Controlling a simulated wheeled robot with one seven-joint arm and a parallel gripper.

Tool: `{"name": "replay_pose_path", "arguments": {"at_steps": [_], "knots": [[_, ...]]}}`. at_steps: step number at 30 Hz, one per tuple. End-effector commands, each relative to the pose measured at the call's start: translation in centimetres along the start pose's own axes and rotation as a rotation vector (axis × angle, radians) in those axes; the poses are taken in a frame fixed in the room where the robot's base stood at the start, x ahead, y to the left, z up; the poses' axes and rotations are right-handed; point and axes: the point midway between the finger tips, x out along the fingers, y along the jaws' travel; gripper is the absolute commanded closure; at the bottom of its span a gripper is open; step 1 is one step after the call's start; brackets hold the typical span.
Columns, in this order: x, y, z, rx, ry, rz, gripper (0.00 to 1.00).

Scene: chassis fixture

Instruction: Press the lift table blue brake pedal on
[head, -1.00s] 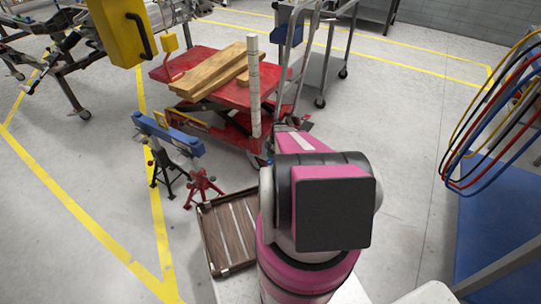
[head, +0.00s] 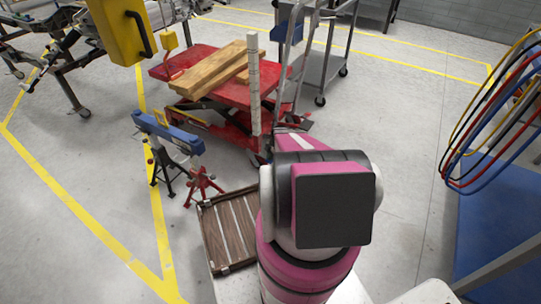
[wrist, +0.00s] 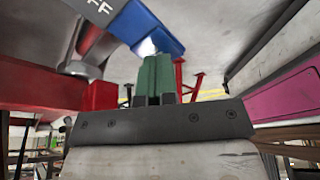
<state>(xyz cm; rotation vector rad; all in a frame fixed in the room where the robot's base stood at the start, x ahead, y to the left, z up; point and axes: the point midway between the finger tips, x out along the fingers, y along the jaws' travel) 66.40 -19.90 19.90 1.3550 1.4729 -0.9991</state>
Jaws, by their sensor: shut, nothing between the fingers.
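The red lift table (head: 258,94) stands beyond my arm in the head view, with wooden beams on top. Its pedal is hidden there behind my arm. In the wrist view the blue brake pedal (wrist: 148,24) runs across the top, with white letters "FF" showing near its upper left end. My gripper (wrist: 157,62) is shut and empty, its green fingers together. The fingertips overlap the lower edge of the pedal in the picture; I cannot tell whether they touch it. My gripper is hidden in the head view.
Red metal parts (wrist: 103,95) lie left of the fingers in the wrist view. A blue-topped stand (head: 168,132) and a wooden slatted tray (head: 243,222) are left of my arm. A grey cart (head: 325,75) stands behind. Cables hang at right. Open floor lies between.

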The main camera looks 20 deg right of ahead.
Motion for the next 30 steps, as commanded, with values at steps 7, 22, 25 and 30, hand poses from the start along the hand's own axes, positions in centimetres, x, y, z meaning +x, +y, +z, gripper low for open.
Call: {"name": "replay_pose_path", "arguments": {"at_steps": [7, 22, 25, 30], "knots": [[1.8, 0.0, 0.6, 0.0, 0.0, -0.001, 1.0], [-2.6, -0.1, -0.9, 0.0, 0.0, 0.0, 1.0], [-3.9, -0.1, -1.2, 0.0, 0.0, 0.001, 1.0], [-5.2, -0.1, -1.6, 0.001, 0.001, -0.001, 1.0]]}}
